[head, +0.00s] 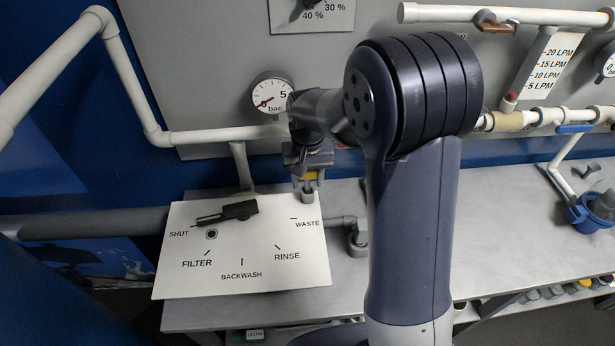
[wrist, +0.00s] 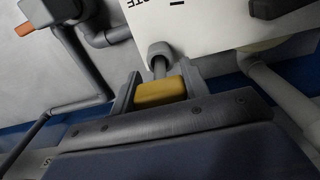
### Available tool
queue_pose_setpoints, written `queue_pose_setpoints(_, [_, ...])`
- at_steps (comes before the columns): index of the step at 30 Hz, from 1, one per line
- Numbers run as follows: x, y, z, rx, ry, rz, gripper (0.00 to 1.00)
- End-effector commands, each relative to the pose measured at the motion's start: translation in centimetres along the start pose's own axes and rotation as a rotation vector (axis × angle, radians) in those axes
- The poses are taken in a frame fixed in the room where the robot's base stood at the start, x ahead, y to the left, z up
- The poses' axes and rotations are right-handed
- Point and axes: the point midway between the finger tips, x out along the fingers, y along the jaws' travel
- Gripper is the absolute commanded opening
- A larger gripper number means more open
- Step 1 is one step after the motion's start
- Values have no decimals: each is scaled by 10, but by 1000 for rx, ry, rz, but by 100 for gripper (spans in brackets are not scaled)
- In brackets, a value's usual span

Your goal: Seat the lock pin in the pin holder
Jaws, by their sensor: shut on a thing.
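The lock pin has a yellow head (head: 309,175) and a grey shaft. In the wrist view, its yellow head (wrist: 160,92) is between the two fingers of my gripper (wrist: 158,84), which is shut on it. In the head view, my gripper (head: 306,168) is by the top right edge of the white valve panel. The grey round pin holder (head: 307,196) is directly below the pin; it also shows in the wrist view (wrist: 160,49). The shaft lines up with the holder's mouth and appears to reach it. How deep it sits is hidden.
The white panel (head: 245,270) carries a black valve handle (head: 226,213) left of the holder. A pressure gauge (head: 271,95) and white pipes are on the wall behind.

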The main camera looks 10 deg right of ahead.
Motion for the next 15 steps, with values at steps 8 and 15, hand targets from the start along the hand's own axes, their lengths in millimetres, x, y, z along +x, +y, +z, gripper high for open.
queue_pose_setpoints(8, [7,0,0,0,0,0,20])
queue_pose_setpoints(15, [9,0,0,0,0,0,20])
